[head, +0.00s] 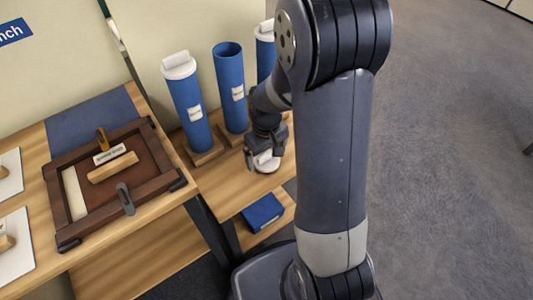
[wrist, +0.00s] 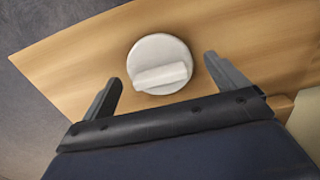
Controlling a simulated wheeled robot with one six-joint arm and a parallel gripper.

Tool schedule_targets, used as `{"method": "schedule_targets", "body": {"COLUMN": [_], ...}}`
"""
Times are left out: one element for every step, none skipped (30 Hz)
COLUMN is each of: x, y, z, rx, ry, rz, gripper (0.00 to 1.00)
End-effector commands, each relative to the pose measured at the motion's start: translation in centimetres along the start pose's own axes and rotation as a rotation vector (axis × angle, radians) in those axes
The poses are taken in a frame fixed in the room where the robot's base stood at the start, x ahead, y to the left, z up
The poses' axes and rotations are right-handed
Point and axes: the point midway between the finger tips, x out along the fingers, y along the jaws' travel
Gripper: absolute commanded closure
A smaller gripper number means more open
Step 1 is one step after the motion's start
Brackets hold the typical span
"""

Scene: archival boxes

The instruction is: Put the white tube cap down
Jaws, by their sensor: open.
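The white tube cap (wrist: 158,56), a round disc with a raised bar handle, lies on the wooden shelf top in the wrist view. In the head view the cap (head: 265,164) shows under my gripper. My gripper (wrist: 160,77) is open, with one finger on each side of the cap and visible gaps between the fingers and its rim. In the head view my gripper (head: 263,158) points down at the small wooden shelf (head: 222,194). A blue tube (head: 230,88) without a cap stands upright behind it.
A capped blue tube (head: 186,98) stands left of the open one; another capped tube (head: 264,50) is partly hidden by my arm. A blue box (head: 262,212) sits on the lower shelf. A workbench (head: 150,229) with a wooden frame (head: 150,140) stands at left.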

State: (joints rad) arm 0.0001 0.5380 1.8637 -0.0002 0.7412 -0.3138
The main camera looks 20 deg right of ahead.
Motion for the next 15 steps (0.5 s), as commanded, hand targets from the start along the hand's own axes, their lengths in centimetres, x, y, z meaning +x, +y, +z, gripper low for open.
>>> {"method": "schedule_targets", "body": {"x": [-1.1, -1.7, -2.6, -3.2, -4.0, -4.9, -5.6, -6.2, -7.1, -7.7, -8.3, -8.9, -9.4, -9.8, -10.3], "y": [0.0, 0.0, 0.0, 0.0, 0.0, 0.0, 0.0, 0.0, 0.0, 0.0, 0.0, 0.0, 0.0, 0.0, 0.0], "z": [-0.1, -0.1, -0.1, -0.1, -0.1, -0.1, -0.1, -0.1, -0.1, -0.1, -0.1, -0.1, -0.1, -0.1, -0.1], "rx": [0.000, 0.000, 0.000, 0.000, 0.000, 0.000, 0.000, 0.000, 0.000, 0.000, 0.000, 0.000, 0.000, 0.000, 0.000], "ry": [0.006, 0.006, 0.007, 0.007, 0.007, 0.006, 0.007, 0.007, 0.007, 0.007, 0.007, 0.005, 0.006, 0.005, 0.004], "rz": [0.002, 0.002, 0.002, 0.002, 0.002, 0.002, 0.002, 0.002, 0.002, 0.002, 0.002, 0.002, 0.002, 0.002, 0.001], "gripper": [0.07, 0.07, 0.07, 0.07, 0.07, 0.07, 0.07, 0.07, 0.07, 0.07, 0.07, 0.07, 0.07, 0.07, 0.07]}}
